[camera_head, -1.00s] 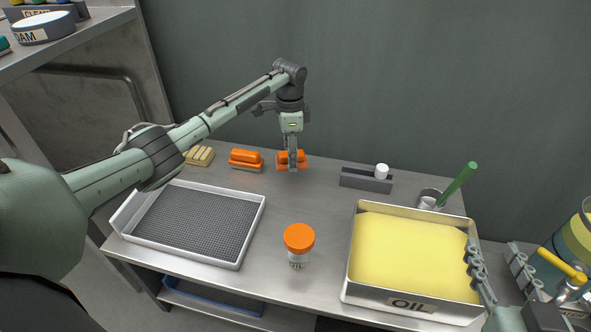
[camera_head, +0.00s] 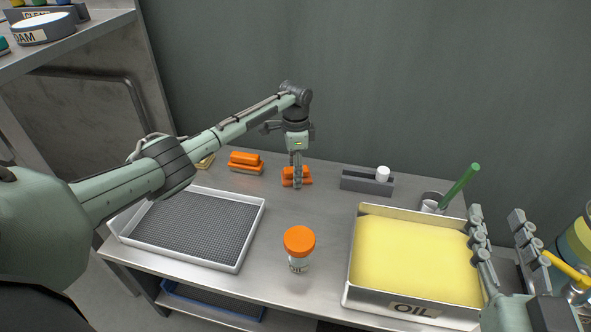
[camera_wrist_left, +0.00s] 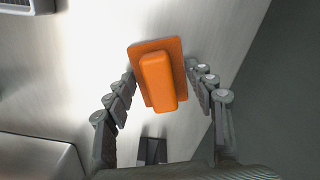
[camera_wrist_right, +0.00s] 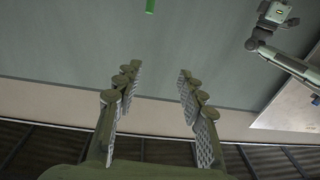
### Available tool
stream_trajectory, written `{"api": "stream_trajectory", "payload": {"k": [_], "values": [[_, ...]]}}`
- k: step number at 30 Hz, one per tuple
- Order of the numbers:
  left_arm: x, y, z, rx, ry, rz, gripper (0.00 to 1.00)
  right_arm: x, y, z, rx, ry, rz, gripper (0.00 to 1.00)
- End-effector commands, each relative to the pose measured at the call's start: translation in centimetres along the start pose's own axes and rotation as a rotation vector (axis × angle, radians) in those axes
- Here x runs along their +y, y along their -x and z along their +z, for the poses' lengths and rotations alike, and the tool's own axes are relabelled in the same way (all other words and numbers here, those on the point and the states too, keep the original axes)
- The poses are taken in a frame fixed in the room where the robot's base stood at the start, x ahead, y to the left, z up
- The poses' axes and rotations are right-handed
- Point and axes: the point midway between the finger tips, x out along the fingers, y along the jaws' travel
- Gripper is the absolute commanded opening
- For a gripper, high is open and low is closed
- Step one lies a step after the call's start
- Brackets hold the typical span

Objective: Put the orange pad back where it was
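An orange pad (camera_head: 288,177) with a raised grip block is at the back middle of the metal table, between the fingers of my left gripper (camera_head: 297,184). I cannot tell whether the pad touches the table.
A yellow pad (camera_head: 206,161) is partly behind my left arm. A white-rimmed mesh tray (camera_head: 256,222) is front left, an orange-lidded jar (camera_head: 299,241) front middle, an OIL tray (camera_head: 352,265) right. A grey holder (camera_head: 356,181) and a cup with a green stick (camera_head: 459,182) stand behind.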

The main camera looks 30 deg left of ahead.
Motion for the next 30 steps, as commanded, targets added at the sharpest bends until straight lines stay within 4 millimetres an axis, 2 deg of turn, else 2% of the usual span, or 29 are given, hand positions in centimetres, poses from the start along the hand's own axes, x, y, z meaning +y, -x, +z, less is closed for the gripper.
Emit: {"api": "stream_trajectory", "payload": {"k": [1, 3, 14, 20, 24, 30], "values": [[0.0, 0.0, 0.0, 0.0, 0.0, 0.0, 0.64, 0.0, 0.0, 0.0, 0.0, 0.0, 0.0, 0.4], [0.0, 0.0, 0.0, 0.0, 0.0, 0.0, 0.72, 0.0, 0.0, 0.0, 0.0, 0.0, 0.0, 0.4], [0.0, 0.5, 0.0, 0.0, 0.0, -0.001, 0.72, 0.0, 0.0, -0.1, 0.001, 0.0, 0.0, 0.4], [-0.1, 3.5, 0.0, 0.001, 0.0, -0.002, 0.72, 1.4, 0.3, 2.7, -0.142, 0.023, 0.026, 0.4], [-0.1, 6.8, 0.0, 0.002, -0.001, -0.003, 0.72, 2.7, 1.1, 5.5, -0.282, 0.041, 0.053, 0.4], [0.0, 10.4, -0.1, 0.001, 0.0, -0.001, 0.72, 4.3, 2.5, 8.3, -0.433, 0.056, 0.085, 0.4]]}}
